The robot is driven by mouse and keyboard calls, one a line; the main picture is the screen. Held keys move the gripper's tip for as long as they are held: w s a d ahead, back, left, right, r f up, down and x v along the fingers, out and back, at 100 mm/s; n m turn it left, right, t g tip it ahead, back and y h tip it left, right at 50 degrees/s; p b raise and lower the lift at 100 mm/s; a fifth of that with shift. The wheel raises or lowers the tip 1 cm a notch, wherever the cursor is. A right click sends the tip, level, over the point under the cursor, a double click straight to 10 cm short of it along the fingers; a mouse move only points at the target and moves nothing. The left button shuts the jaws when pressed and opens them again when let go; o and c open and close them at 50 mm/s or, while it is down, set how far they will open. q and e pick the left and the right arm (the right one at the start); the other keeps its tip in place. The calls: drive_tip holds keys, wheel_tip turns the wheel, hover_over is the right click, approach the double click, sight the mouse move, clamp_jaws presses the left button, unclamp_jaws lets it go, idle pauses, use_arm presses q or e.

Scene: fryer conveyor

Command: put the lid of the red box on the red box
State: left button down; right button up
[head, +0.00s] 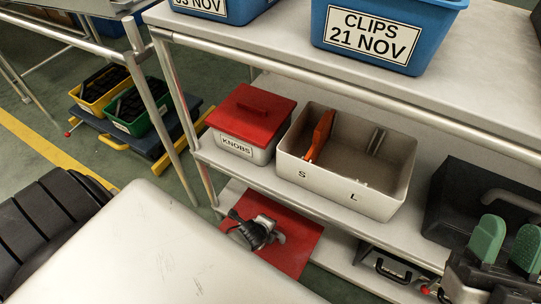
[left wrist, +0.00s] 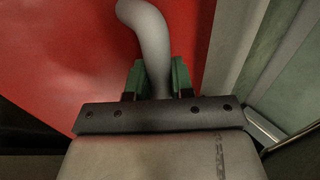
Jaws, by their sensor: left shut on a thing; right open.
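A flat red panel with a grey handle, apparently the red lid (head: 302,243), shows low under the shelves in the head view. Its red face (left wrist: 75,50) fills much of the left wrist view. My left gripper (head: 262,233) is at its handle; in the left wrist view its green fingers (left wrist: 157,82) are shut on the curved grey handle (left wrist: 147,22). A separate red box body cannot be made out; a pale surface covers the panel's near side. My right gripper (head: 508,241) is open and empty at the lower right, away from the lid.
A white KNOBS box with a red top (head: 258,116), a divided bin (head: 345,185) and a dark box (head: 466,190) stand on the middle shelf. A black case (head: 385,266) is below. Blue bins (head: 440,30) stand on top. A metal post (head: 180,105) is left of the shelves.

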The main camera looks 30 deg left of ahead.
use_arm(q)
drive_tip(key=shift+s+r+p, duration=0.1)
drive_tip(key=shift+r+p, duration=0.95)
drive_tip(key=shift+p, duration=0.05)
drive_tip(key=shift+r+p, duration=0.95)
drive_tip(key=shift+p, duration=0.05)
drive_tip(key=shift+r+p, duration=0.5)
drive_tip(key=shift+p, duration=0.05)
use_arm(e)
wheel_tip(320, 180, down, 15)
drive_tip(key=d+g+h, duration=0.2)
drive_tip(key=g+h, duration=0.3)
drive_tip(key=g, duration=0.9)
drive_tip(key=shift+w+d+r+m, duration=0.2)
drive_tip(key=shift+w+d+m, duration=0.1)
drive_tip(key=shift+w, duration=0.1)
